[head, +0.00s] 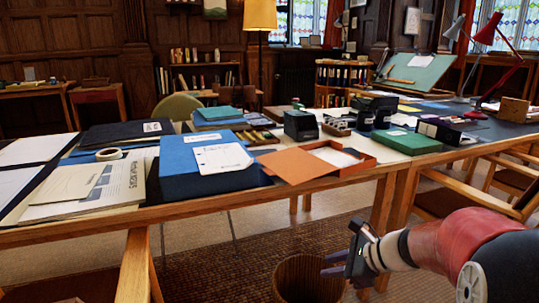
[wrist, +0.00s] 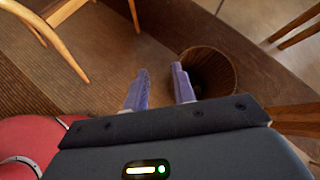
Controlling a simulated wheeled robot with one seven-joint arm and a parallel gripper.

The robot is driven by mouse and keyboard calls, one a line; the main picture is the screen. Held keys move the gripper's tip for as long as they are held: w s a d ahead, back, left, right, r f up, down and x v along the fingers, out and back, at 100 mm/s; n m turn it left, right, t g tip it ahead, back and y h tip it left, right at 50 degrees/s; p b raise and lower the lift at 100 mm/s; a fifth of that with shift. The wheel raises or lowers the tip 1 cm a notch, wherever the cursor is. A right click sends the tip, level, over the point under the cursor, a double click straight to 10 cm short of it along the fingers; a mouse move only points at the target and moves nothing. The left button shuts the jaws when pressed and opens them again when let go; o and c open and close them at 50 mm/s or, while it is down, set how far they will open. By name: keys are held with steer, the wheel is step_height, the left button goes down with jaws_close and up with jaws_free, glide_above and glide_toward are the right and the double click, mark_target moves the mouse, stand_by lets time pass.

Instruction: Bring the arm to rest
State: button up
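My arm comes in from the lower right of the head view, in front of the table. My gripper (head: 336,264) is low, below the tabletop level, beside the rim of a round brown bin. In the wrist view my gripper (wrist: 160,88) shows two purple-grey fingers set apart with nothing between them. The gripper is open and empty.
The bin (head: 290,278) stands on the floor; the wrist view shows it beyond the right finger (wrist: 214,70). The long table (head: 180,212) holds folders, an orange box (head: 330,160) and papers. Wooden chairs (head: 470,200) stand at the right. A brown rug (head: 225,265) covers the floor.

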steer(key=s+r+n+h, duration=0.2)
steer(key=s+n+h, duration=0.2)
steer(key=s+n, duration=0.6)
steer(key=s+r+n+h, duration=0.2)
steer(key=s+n+h, duration=0.2)
steer(key=s+n, duration=0.7)
steer(key=shift+s+a, duration=0.2)
steer(key=shift+s, duration=0.3)
